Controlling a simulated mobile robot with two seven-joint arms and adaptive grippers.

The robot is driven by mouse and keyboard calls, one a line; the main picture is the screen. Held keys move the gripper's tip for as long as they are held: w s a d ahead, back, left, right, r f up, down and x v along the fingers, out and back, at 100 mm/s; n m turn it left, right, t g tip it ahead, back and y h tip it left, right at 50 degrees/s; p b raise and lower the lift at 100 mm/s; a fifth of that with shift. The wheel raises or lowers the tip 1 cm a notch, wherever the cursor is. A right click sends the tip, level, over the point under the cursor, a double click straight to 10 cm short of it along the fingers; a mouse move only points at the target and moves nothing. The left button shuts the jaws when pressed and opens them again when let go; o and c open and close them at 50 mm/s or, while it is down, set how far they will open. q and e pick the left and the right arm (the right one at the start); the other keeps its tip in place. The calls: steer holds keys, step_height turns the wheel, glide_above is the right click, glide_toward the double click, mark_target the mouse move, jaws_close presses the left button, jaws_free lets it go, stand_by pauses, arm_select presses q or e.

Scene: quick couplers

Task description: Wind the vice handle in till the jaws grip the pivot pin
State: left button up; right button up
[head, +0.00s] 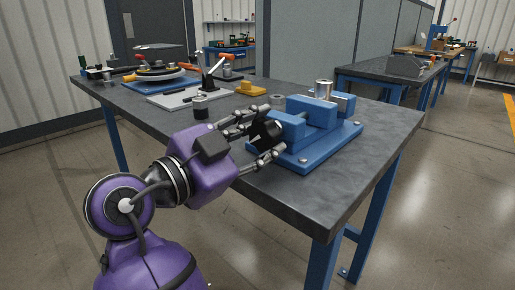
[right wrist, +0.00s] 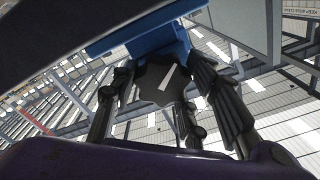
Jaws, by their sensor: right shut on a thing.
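The blue vice (head: 318,150) stands on the dark bench top near its front edge. The pivot pin (head: 324,88), a bright metal cylinder, stands upright at the vice jaws; its lower part is hidden by the blue front jaw, so I cannot tell whether both jaws touch it. The black vice handle (head: 266,132) faces my right gripper (head: 262,139), whose fingers are shut around it. In the right wrist view the fingers surround the dark handle (right wrist: 160,84), with the blue vice (right wrist: 140,38) behind it. My left gripper is not in view.
A round turntable (head: 155,74) stands at the far left. The bench's right end (head: 385,125) is bare.

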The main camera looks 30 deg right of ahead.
steer(key=shift+s+f+m+b, duration=0.15)
steer(key=shift+m+b, duration=0.3)
steer(key=shift+m, duration=0.25)
steer(key=o, duration=1.1)
steer(key=shift+d, duration=0.1)
steer(key=shift+a, duration=0.3)
steer(key=v, duration=1.1)
steer(key=shift+a, duration=0.25)
